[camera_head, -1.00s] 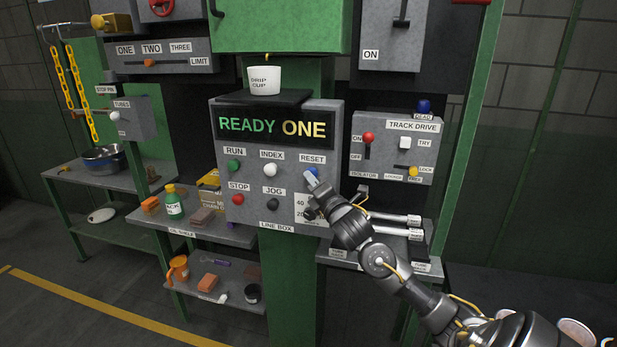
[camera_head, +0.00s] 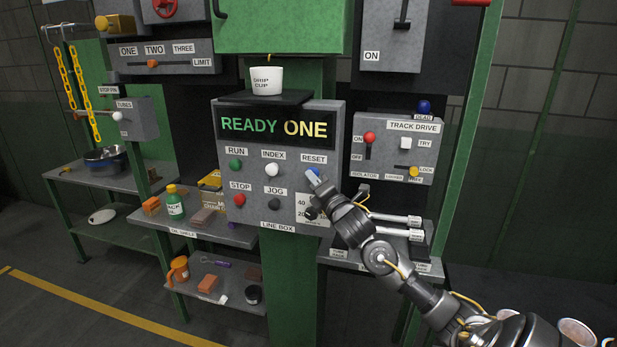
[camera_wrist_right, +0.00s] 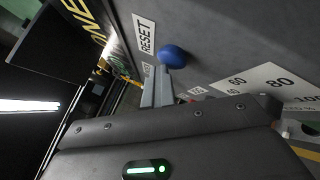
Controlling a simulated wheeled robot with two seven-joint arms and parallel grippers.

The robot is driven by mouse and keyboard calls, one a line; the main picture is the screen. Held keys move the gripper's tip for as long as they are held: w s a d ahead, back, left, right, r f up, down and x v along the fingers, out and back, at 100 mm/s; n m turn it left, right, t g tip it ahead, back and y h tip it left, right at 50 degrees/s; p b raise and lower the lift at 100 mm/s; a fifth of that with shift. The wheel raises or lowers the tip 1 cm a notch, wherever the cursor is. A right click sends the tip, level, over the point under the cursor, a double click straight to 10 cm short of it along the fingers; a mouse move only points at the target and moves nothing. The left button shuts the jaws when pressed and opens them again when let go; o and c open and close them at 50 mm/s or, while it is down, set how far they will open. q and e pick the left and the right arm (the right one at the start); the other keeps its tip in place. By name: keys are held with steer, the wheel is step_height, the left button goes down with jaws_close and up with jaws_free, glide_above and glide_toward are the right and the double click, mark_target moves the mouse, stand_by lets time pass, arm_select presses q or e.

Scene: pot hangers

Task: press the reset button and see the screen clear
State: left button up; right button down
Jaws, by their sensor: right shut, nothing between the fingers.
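The blue reset button (camera_wrist_right: 173,56) sits under its RESET label on the grey line box (camera_head: 283,212). In the head view the button (camera_head: 316,172) is mostly covered by my right gripper (camera_head: 311,176). That gripper is shut and empty, its fingertips at the button. In the right wrist view the shut fingers (camera_wrist_right: 158,72) end right at the button's edge; I cannot tell whether they touch or press it. The screen (camera_head: 275,126) above reads READY ONE, in green and yellow. My left gripper is not in view.
RUN, INDEX, STOP and JOG buttons (camera_head: 274,201) sit left of the reset button. A gauge plate (camera_head: 303,206) is just below my gripper. A drip cup (camera_head: 267,80) stands on the ledge above the screen. The track drive box (camera_head: 394,150) is at the right.

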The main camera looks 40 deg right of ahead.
steer(key=shift+d+f+h, duration=0.2)
steer(key=shift+d+h, duration=0.1)
steer(key=shift+d, duration=0.15)
steer(key=s+a, duration=0.2)
steer(key=a, duration=0.2)
steer(key=shift+s+a+f, duration=0.15)
steer(key=shift+s+f, duration=0.25)
steer(key=shift+a, duration=0.1)
steer(key=s+a+p, duration=0.1)
steer(key=s+a, duration=0.4)
steer(key=a, duration=0.3)
steer(key=shift+s+p, duration=0.35)
steer(key=shift+s, duration=0.05)
